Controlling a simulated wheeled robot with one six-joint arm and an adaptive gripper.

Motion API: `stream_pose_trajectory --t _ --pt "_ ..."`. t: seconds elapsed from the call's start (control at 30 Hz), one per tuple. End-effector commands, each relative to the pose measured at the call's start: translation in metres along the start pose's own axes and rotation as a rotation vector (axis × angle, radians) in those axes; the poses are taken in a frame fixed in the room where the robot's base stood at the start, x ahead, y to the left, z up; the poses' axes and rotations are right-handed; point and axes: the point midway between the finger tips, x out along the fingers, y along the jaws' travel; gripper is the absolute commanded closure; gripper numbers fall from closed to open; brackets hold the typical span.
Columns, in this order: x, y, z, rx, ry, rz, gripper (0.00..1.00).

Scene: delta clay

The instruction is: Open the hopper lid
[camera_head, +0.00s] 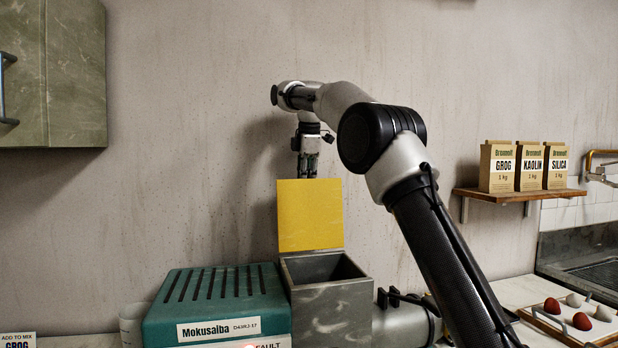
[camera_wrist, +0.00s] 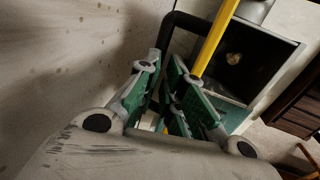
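The hopper (camera_head: 330,310) is a grey box with its dark mouth open, beside the teal machine. Its yellow lid (camera_head: 310,215) stands upright at the back edge of the mouth. In the wrist view the lid shows edge-on as a yellow strip (camera_wrist: 214,40), with a black bent handle (camera_wrist: 188,18) on its outer side. My gripper (camera_head: 308,172) points down just behind the lid's top edge. In the wrist view its green-padded fingers (camera_wrist: 165,62) lie on both sides of the handle bar. Whether they press on the bar is unclear.
The teal Mokusaiba machine (camera_head: 215,300) stands left of the hopper. A wall is close behind my gripper. A shelf (camera_head: 520,194) with grog, kaolin and silica bags is at right, above a tray (camera_head: 560,330) with several red and pale lumps. A cabinet (camera_head: 50,75) hangs upper left.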

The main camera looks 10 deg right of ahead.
Motion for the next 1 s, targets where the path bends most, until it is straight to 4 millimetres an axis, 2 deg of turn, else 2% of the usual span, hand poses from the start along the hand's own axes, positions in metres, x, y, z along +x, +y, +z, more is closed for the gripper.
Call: stream_pose_trajectory --t 0.03,0.1,0.47,1.0 --pt "0.0175 -0.0076 -0.0011 0.001 -0.003 -0.051 0.84" --pt "0.0176 -0.0077 -0.0012 0.001 -0.003 -0.051 0.72" --pt "0.0176 -0.0078 -0.0018 0.000 -0.003 -0.051 0.66" --pt "0.0159 -0.0070 -0.0019 -0.002 -0.003 -0.046 0.66"
